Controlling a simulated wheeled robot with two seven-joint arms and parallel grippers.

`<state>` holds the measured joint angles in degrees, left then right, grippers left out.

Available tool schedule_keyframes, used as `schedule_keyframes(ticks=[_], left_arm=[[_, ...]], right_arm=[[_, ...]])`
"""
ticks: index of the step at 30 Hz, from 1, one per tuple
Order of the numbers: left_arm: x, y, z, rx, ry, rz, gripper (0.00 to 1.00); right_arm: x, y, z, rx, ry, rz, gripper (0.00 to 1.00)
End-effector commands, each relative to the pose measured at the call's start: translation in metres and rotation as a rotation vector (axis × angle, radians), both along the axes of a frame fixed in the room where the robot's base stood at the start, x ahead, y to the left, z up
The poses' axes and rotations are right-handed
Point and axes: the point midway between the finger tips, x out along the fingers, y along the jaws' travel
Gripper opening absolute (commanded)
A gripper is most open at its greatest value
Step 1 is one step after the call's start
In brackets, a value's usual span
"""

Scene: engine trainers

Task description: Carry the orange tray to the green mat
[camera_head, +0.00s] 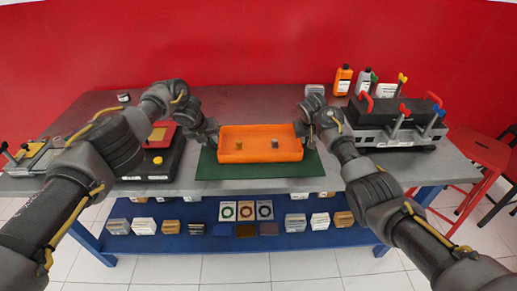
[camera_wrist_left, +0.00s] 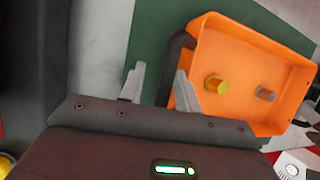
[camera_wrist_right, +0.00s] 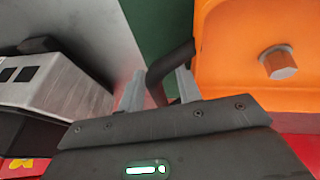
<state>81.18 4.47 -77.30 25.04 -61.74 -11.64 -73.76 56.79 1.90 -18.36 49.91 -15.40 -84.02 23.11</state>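The orange tray (camera_head: 260,156) is over the green mat (camera_head: 250,173), level, and appears to rest on it; mat shows in front and at both sides. A brass-coloured piece (camera_wrist_left: 217,84) and a grey piece (camera_wrist_left: 265,94) stand in the tray. My left gripper (camera_wrist_left: 160,88) is at the tray's left end, fingers apart, with the dark handle (camera_wrist_left: 173,62) between them and a gap on one side. My right gripper (camera_wrist_right: 160,88) is at the right end, also open around the other dark handle (camera_wrist_right: 165,65), with a gap on one side. The tray's underside is hidden.
A black device with a yellow knob (camera_head: 158,160) stands left of the mat. A grey engine block (camera_head: 400,130) with red and blue levers stands to the right, bottles (camera_head: 343,80) behind it. A red stool (camera_head: 485,155) is at the far right. Boxes fill the lower blue shelf (camera_head: 190,243).

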Motion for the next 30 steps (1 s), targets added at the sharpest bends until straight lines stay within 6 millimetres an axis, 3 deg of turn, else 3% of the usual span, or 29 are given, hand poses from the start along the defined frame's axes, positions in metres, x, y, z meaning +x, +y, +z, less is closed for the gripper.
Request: schedule_keyframes(ticks=[11,24,30], left_arm=[[-0.007,0.002,0.019,-0.004,-0.002,-0.005,0.34],[-0.039,0.018,0.093,-0.001,-0.004,-0.001,0.34],[-0.046,0.020,0.108,0.000,-0.001,0.000,0.34]], right_arm=[[0.000,0.001,0.000,0.001,0.000,0.001,0.34],[0.000,0.002,0.000,0.001,-0.001,0.003,0.34],[0.000,0.002,0.000,0.001,-0.001,0.003,0.34]])
